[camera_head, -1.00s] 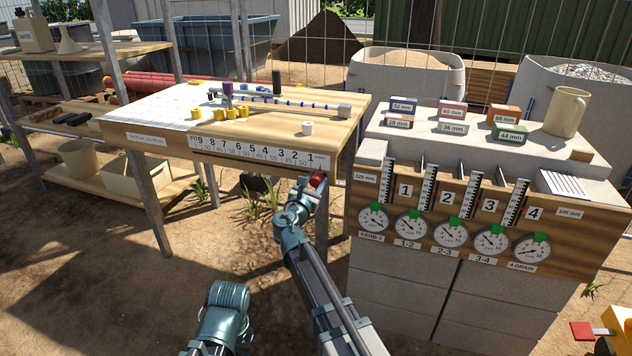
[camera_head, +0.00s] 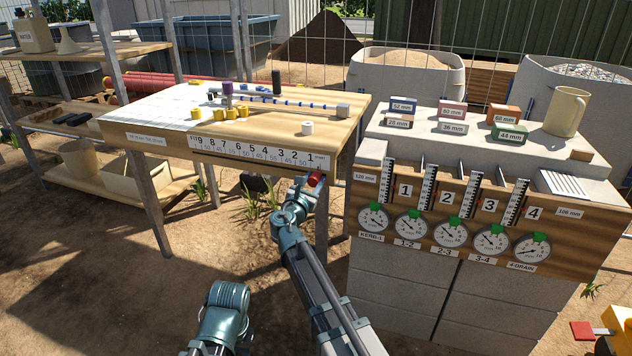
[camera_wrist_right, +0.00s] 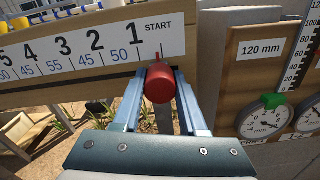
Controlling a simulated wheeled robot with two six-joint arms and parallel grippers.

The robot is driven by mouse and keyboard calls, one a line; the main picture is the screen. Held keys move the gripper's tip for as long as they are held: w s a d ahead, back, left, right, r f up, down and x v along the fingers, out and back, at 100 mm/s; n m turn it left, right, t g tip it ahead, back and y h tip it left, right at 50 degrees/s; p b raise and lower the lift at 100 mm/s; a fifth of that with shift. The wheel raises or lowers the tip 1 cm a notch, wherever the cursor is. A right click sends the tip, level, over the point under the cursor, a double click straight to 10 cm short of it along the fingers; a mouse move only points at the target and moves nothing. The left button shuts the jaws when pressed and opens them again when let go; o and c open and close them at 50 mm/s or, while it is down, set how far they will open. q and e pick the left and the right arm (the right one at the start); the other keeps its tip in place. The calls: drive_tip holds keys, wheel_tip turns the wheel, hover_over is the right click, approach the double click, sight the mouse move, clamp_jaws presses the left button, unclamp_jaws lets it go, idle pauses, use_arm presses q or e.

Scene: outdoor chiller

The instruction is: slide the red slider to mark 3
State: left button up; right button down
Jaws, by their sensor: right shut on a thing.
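The red slider (camera_wrist_right: 160,84) shows in the right wrist view as a round red knob below the START end of the number strip, just right of number 1. In the head view the red slider (camera_head: 315,179) is a small red spot at the right end of the table's front edge. My right gripper (camera_wrist_right: 160,92) is shut on it, one blue finger on each side. In the head view my right gripper (camera_head: 308,184) is at the table edge. The number strip (camera_wrist_right: 90,45) runs from START leftward through 1, 2, 3 and up. My left gripper is not in view.
To the right stands a block stand with a gauge board (camera_head: 455,215). A metal post (camera_head: 150,190) stands at the table's left. The space before the strip is clear.

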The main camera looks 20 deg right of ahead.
drive_tip(key=w+a, duration=0.2)
drive_tip(key=a, duration=0.1)
drive_tip(key=w+a, duration=0.2)
drive_tip(key=a, duration=0.1)
drive_tip(key=w+a, duration=0.2)
drive_tip(key=a, duration=0.2)
drive_tip(key=shift+w, duration=0.4)
drive_tip(key=shift+c, duration=2.3)
unclamp_jaws()
drive_tip(key=shift+s, duration=0.15)
